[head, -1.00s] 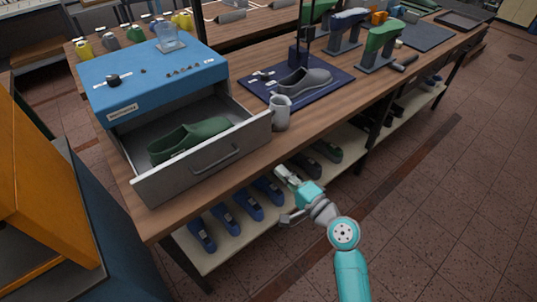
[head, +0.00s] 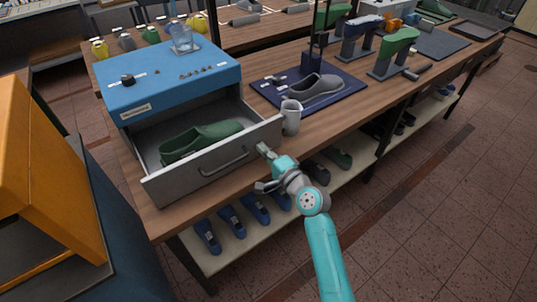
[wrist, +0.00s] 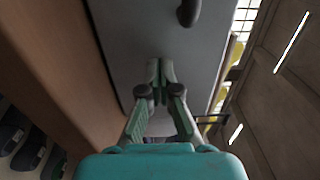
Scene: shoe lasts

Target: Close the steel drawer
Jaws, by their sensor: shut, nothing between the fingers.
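The steel drawer (head: 205,172) is pulled out from under the blue cabinet (head: 168,80) and holds a green shoe last (head: 200,140). Its front has a curved bar handle (head: 228,160), whose end also shows in the wrist view (wrist: 188,12). My gripper (head: 262,150) is near the right end of the drawer front, to the right of the handle. In the wrist view my gripper (wrist: 160,68) has its fingertips together, pointing at the grey drawer front (wrist: 155,35). I cannot tell whether they touch it.
A grey mug (head: 291,117) stands on the wooden bench just beside the drawer's right end. A grey shoe last (head: 316,86) lies on a dark blue mat behind it. An orange cabinet (head: 45,180) stands at the left.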

